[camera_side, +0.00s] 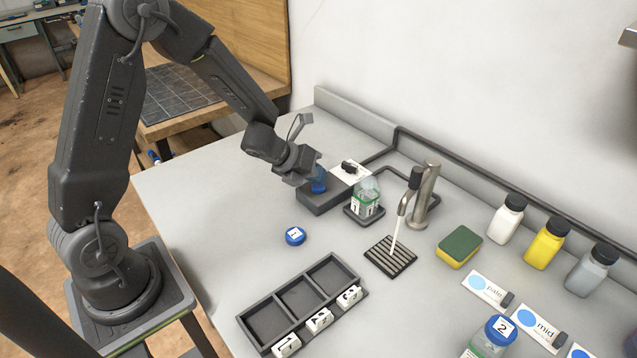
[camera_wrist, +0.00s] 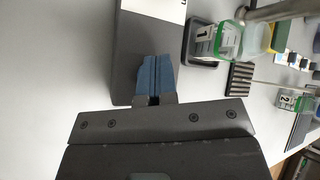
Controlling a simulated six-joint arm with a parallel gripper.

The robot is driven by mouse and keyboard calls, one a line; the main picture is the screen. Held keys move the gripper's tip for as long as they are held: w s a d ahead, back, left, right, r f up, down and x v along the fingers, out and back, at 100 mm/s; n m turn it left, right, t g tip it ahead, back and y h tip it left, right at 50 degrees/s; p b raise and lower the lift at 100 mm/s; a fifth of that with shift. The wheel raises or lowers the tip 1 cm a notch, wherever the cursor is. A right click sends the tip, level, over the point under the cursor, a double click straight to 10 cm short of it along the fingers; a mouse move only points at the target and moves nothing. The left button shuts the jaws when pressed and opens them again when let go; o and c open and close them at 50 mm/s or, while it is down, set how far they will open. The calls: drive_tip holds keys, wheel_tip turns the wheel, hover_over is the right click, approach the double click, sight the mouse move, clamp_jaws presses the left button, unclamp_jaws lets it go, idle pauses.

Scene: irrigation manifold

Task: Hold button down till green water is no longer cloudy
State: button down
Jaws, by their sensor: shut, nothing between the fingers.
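My gripper (camera_side: 318,184) points down at the dark control box (camera_side: 322,203), its blue fingertips at the near end of the box. In the wrist view the fingertips (camera_wrist: 150,78) are closed together with nothing between them, over the box's dark top (camera_wrist: 150,30). The fingers hide whatever is beneath them, so I see no button and cannot tell whether they press one. An open glass jar labelled 1 (camera_side: 367,197) stands on a small dark square base right of the box. It looks pale green; I cannot tell how cloudy its water is.
A metal tap (camera_side: 425,195) runs a white stream onto a slatted drain (camera_side: 390,257). A blue lid (camera_side: 295,236), three-compartment tray (camera_side: 262,325), sponge (camera_side: 460,246), several bottles (camera_side: 545,243), shade cards (camera_side: 487,288) and lidded jar 2 (camera_side: 490,340) lie around. The counter's left side is clear.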

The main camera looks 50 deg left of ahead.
drive_tip(key=shift+r, duration=1)
drive_tip(key=shift+r, duration=2.5)
